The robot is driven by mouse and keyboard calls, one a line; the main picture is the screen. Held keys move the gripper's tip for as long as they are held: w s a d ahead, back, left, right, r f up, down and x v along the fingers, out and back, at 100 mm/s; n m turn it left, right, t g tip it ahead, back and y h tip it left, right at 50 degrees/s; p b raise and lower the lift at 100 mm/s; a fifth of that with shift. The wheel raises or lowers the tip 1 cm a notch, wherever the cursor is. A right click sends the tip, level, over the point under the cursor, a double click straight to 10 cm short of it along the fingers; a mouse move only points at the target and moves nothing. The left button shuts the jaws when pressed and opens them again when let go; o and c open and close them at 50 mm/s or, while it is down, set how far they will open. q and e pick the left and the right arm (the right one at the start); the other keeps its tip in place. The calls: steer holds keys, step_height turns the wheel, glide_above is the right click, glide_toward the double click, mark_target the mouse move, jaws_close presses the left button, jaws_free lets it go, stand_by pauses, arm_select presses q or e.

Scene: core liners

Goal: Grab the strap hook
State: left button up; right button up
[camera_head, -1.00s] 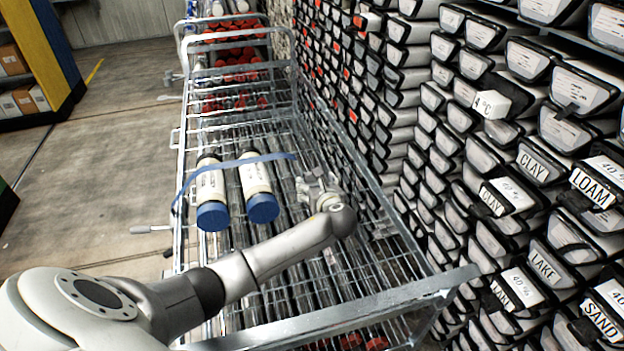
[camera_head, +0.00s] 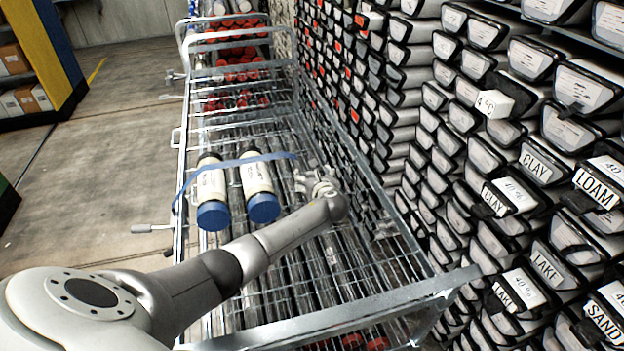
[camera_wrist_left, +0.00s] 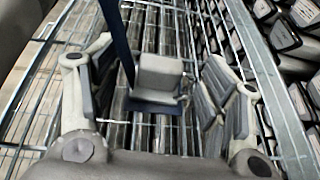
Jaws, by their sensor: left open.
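The blue strap (camera_head: 235,163) runs over two white core liners with blue caps, a left liner (camera_head: 211,185) and a right liner (camera_head: 256,180). Its right end reaches my left gripper (camera_head: 312,176) in the head view. In the left wrist view, the strap (camera_wrist_left: 114,35) leads down to a grey blocky strap hook (camera_wrist_left: 158,78) with a dark blue base. The fingers of my left gripper (camera_wrist_left: 160,60) are spread wide, one on each side of the hook, with gaps between. In the head view the hook is too small to make out. My right gripper is not in view.
The liners lie on a metal wire cart (camera_head: 330,330) with raised side rails. A tall rack of labelled core boxes (camera_head: 470,130) stands close on the right. Red-capped tubes (camera_head: 235,72) lie at the cart's far end. The floor (camera_head: 90,190) on the left is clear.

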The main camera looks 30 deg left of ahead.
arm_select(q)
steer(key=shift+c, duration=0.3)
steer(key=c, duration=1.1)
steer(key=shift+r, duration=0.1)
